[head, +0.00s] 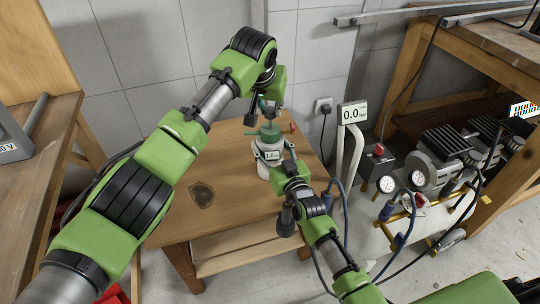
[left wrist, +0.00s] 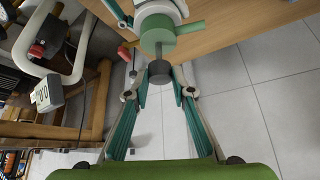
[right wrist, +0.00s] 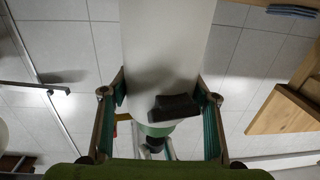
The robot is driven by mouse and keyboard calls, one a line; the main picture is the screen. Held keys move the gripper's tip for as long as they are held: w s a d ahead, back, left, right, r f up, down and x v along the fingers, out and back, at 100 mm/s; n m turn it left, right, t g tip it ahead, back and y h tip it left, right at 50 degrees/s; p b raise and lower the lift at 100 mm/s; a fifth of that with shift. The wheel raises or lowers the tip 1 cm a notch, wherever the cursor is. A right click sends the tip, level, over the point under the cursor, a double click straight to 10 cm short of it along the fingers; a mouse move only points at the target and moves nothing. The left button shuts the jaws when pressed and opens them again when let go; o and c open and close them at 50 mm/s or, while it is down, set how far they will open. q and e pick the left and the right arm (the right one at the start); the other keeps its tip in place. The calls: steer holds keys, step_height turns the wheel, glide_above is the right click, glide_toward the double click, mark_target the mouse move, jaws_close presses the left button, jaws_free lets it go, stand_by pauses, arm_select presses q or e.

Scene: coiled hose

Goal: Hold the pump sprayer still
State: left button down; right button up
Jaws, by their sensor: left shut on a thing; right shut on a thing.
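In the left wrist view the dark knob (left wrist: 159,72) sits between the fingertips (left wrist: 155,90), below the green cap (left wrist: 170,40). My right gripper (head: 273,158) is at the front of the sprayer, shut around its white body. That body fills the space between the fingers in the right wrist view (right wrist: 160,50).
The wooden table (head: 228,160) has a dark stain (head: 202,194) at its left. A gauge reading 0.0 (head: 352,113) stands at the right, near a compressor (head: 435,160) with dials and hoses. Workbenches flank both sides, and a tiled wall is behind.

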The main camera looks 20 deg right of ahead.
mark_target(268, 116)
arm_select(q)
steer(key=shift+f, duration=1.55)
steer(key=shift+w+r, duration=0.1)
steer(key=shift+r, duration=1.6)
steer(key=shift+f, duration=0.15)
steer(key=shift+a+f, duration=0.1)
steer(key=shift+f, duration=1.45)
